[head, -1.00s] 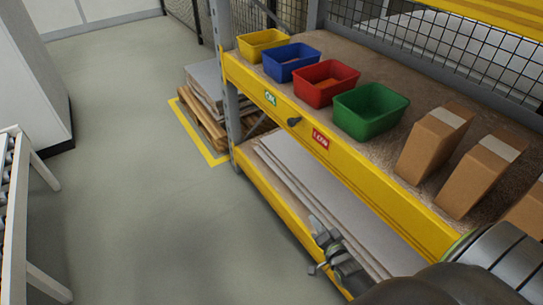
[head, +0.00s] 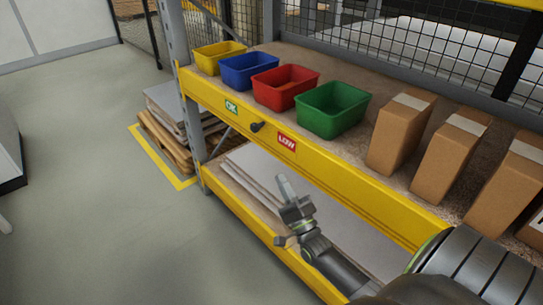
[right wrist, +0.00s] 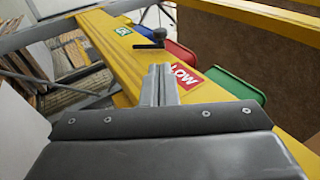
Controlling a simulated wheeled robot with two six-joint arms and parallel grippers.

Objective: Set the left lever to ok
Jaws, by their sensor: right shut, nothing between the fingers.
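One small dark lever (head: 257,127) sits on the front of the yellow shelf beam, between a green OK label (head: 231,108) and a red LOW label (head: 286,143). The lever's exact setting is too small to read. My right gripper (head: 283,188) is below and in front of the beam, shut and empty, apart from the lever. In the right wrist view the shut fingers (right wrist: 160,80) point toward the lever (right wrist: 150,38), with the LOW label (right wrist: 184,77) right beside them and the OK label (right wrist: 123,31) farther off. My left gripper is not in view.
Yellow, blue, red (head: 286,90) and green (head: 331,110) bins and several cardboard boxes (head: 402,130) stand on the shelf above the beam. Flat sheets lie on the lower shelf. A pallet stack (head: 178,125) stands past the grey upright. The floor in front is open.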

